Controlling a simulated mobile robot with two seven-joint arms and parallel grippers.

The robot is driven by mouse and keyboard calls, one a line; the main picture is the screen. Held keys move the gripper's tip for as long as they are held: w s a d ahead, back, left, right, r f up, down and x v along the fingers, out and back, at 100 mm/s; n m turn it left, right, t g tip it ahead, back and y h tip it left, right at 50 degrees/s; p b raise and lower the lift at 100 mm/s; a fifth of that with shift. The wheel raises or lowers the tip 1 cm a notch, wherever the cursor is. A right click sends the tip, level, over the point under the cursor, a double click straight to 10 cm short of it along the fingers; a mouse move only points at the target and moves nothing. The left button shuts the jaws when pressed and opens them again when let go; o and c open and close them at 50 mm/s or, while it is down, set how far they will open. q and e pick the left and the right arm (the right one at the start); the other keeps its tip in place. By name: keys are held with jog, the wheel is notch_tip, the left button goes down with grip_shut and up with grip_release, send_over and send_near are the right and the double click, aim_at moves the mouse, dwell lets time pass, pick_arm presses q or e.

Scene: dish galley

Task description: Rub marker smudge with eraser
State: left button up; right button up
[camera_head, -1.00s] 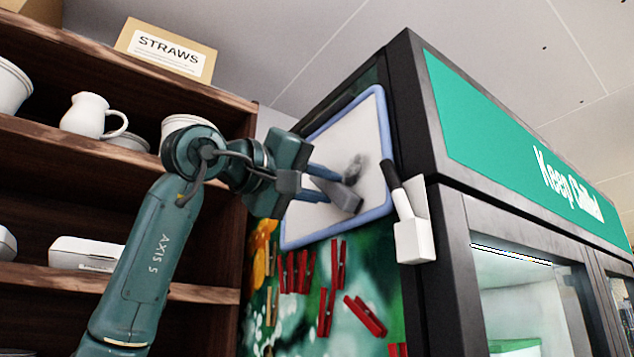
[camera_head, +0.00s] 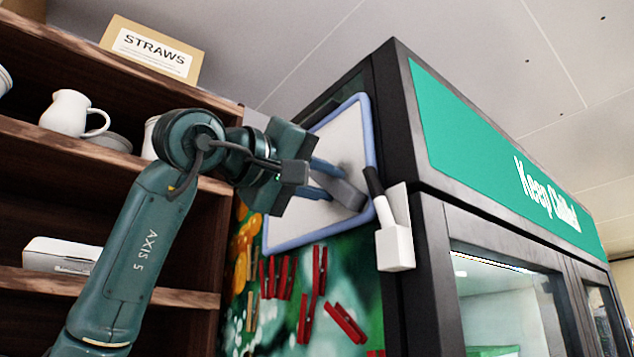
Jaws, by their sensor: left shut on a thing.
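A small whiteboard (camera_head: 296,222) with a blue frame is fixed on the side of the drinks fridge. My left gripper (camera_head: 330,184) is shut on a grey eraser (camera_head: 344,191) in front of the board. The eraser appears to be against or very close to the board's face; I cannot tell if it touches. A grey marker smudge (camera_head: 346,170) shows faintly just above the eraser, partly hidden by it. My right gripper is not in view.
Wooden shelves (camera_head: 60,140) with a white pitcher (camera_head: 70,113) and a straws box (camera_head: 152,52) stand at left.

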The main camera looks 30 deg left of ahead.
pick_arm(q)
jog(key=shift+s+d, duration=0.3)
jog(key=shift+d, duration=0.5)
jog(key=shift+s+d, duration=0.25)
jog(key=shift+d, duration=0.5)
jog(key=shift+r, duration=0.5)
jog(key=shift+w+a+r, duration=0.5)
jog(key=shift+w+a, duration=0.95)
jog(key=shift+a, duration=1.95)
jog(key=shift+s+d, duration=0.5)
jog(key=shift+d, duration=0.65)
jog(key=shift+s+d, duration=0.45)
jog(key=shift+d, duration=0.7)
jog(key=shift+s+d, duration=0.5)
jog(key=shift+d, duration=0.65)
jog(key=a+v, duration=0.1)
jog(key=v, duration=0.5)
jog(key=shift+r, duration=0.3)
